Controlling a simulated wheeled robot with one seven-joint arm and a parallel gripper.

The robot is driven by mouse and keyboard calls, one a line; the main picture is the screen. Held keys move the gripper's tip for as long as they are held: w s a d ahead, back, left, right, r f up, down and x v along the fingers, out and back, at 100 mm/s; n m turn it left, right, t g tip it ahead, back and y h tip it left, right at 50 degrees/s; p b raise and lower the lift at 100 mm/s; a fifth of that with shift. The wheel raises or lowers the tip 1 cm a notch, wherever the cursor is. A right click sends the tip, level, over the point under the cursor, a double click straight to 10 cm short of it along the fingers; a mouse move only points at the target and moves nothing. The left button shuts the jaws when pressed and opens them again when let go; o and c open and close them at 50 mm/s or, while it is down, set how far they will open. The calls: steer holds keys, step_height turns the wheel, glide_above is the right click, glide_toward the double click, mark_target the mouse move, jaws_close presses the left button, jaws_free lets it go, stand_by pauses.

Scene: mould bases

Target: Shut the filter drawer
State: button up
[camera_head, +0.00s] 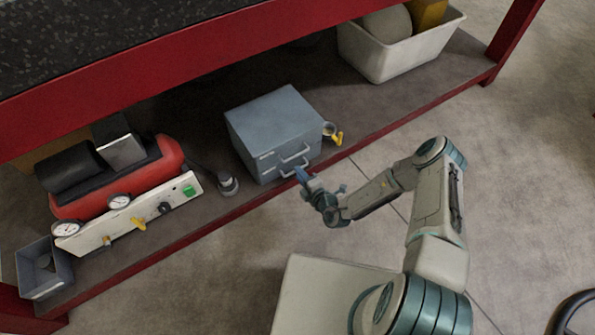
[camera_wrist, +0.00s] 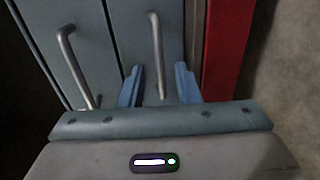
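A blue-grey metal cabinet (camera_head: 275,122) with two stacked drawers stands on the lower shelf, its front facing my arm. The upper handle (camera_head: 295,152) and the lower handle (camera_head: 294,167) are metal bars. My gripper (camera_head: 308,180) is close in front of the lower drawer. In the wrist view, the fingers of my gripper (camera_wrist: 160,78) are open and apart, with one bar handle (camera_wrist: 156,45) between them. The other handle (camera_wrist: 70,58) is to the left. I cannot tell whether the fingers touch the handle, or clearly whether either drawer stands out.
The red shelf edge (camera_head: 363,143) runs just beside the cabinet, and the red bench beam is above. A small yellow-handled valve (camera_head: 336,137) sits at the cabinet's right. A red compressor (camera_head: 110,180) is to the left; a white bin (camera_head: 395,55) is at the back right.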

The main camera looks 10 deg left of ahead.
steer(key=p+v, duration=0.3)
steer(key=v, duration=0.8)
steer(key=shift+s, duration=0.2)
steer(key=shift+d+r, duration=0.1)
steer(key=shift+r, duration=0.05)
step_height(320, 180, up, 38)
steer(key=s+d+n+g+y+p, duration=0.1)
steer(key=n+g+y+p, duration=0.3)
steer(key=n+g+p, duration=1.45)
steer(key=s+d+r+n+t+h+p, duration=0.3)
steer(key=r+n, duration=0.5)
steer(key=r, duration=0.5)
steer(key=s+d+r+n+t+h+p, duration=0.4)
steer(key=d+r+n+h, duration=0.3)
steer(key=r, duration=0.6)
steer(key=s+d+r+n+t+h+p, duration=0.3)
steer(key=d+r+n, duration=0.4)
steer(key=r+n, duration=0.4)
step_height(320, 180, up, 2)
steer(key=s+h+p, duration=0.1)
steer(key=s+h, duration=0.1)
steer(key=shift+s+d+r, duration=0.2)
steer(key=shift+s+d, duration=0.1)
steer(key=shift+s, duration=0.1)
